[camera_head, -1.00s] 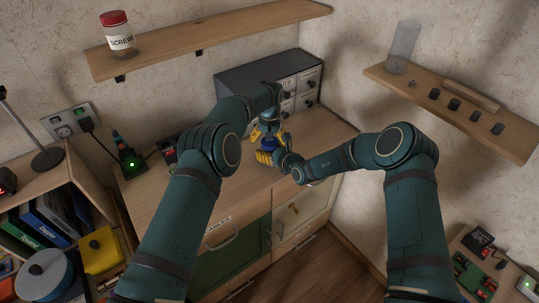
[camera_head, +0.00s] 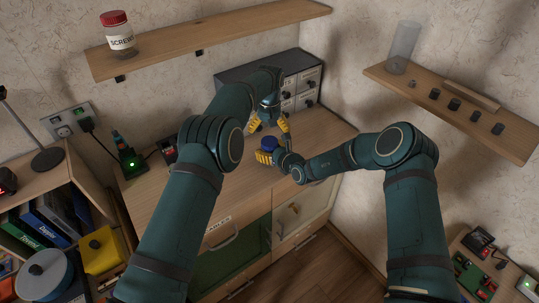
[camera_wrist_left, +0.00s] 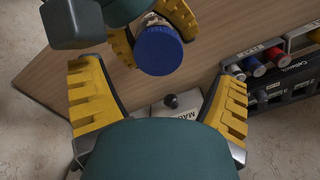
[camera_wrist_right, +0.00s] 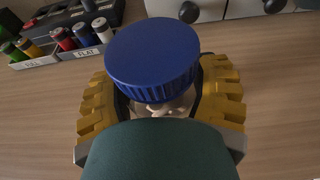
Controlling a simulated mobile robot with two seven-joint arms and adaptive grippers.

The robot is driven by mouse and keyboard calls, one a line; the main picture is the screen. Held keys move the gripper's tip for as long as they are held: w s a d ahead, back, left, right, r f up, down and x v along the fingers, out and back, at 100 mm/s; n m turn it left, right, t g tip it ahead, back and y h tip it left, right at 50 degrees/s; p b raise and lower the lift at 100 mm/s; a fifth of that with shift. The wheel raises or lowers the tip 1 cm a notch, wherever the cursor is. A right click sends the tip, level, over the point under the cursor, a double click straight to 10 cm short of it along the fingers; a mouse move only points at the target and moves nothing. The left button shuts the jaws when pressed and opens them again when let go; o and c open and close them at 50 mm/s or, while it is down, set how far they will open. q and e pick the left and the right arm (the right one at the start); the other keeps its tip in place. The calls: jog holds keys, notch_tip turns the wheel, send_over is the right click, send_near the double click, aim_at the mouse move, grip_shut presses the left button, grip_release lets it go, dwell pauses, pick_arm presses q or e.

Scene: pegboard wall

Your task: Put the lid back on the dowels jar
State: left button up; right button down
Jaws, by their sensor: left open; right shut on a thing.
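The dowels jar (camera_wrist_right: 172,108) shows pale contents under a blue ribbed lid (camera_wrist_right: 153,58). The lid sits on top of the jar's mouth; I cannot tell how tightly. My right gripper (camera_wrist_right: 160,100) is shut on the jar, one yellow finger on each side below the lid. In the head view the lid (camera_head: 268,144) is over the cabinet top, below my left gripper (camera_head: 268,124). My left gripper is open and empty, apart from the lid. In the left wrist view the lid (camera_wrist_left: 158,50) lies beyond its spread fingers. The jar's label is hidden.
A grey drawer unit (camera_head: 232,82) stands at the back of the wooden cabinet top (camera_head: 160,190). Tool chargers (camera_head: 130,160) stand at its left. A screws jar (camera_head: 118,32) with a red lid is on the upper shelf. A right shelf (camera_head: 425,92) holds a clear cylinder (camera_head: 402,48).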

aim_at(270, 141)
pick_arm(q)
jog(key=shift+w+r+n, duration=0.1)
jog(key=shift+r+n, duration=1.4)
jog(key=shift+n, duration=0.2)
jog(key=shift+f, duration=0.1)
jog(key=shift+f, duration=3.95)
jog(key=c, duration=1.3)
jog(key=shift+d+m, duration=0.1)
jog(key=shift+m, duration=0.3)
